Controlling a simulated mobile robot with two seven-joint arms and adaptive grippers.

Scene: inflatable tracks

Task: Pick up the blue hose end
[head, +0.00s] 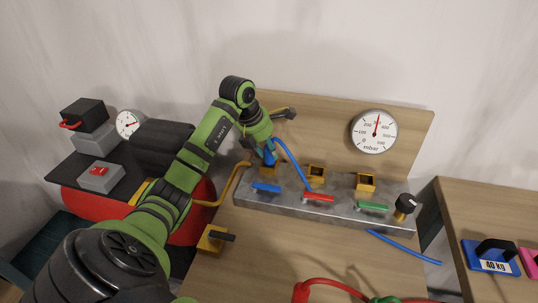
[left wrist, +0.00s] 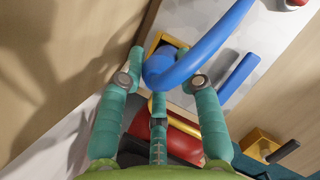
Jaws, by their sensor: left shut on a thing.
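The blue hose (head: 290,160) rises from my left gripper and arcs down to the right over the grey metal manifold (head: 335,212). My left gripper (head: 269,151) is shut on the blue hose end, at the leftmost brass square socket (head: 268,171). In the left wrist view the blue hose end (left wrist: 160,72) sits between the teal fingers (left wrist: 162,82), with the brass socket (left wrist: 156,42) right behind it. I cannot tell whether the end is inside the socket or just above it. My right gripper is out of view.
The manifold has blue (head: 266,188), red (head: 319,198) and green (head: 372,207) handles, two empty sockets and a black knob (head: 406,203). A gauge (head: 374,132) is on the backboard. A red compressor (head: 85,205) stands left. A red hose (head: 325,284) lies in front.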

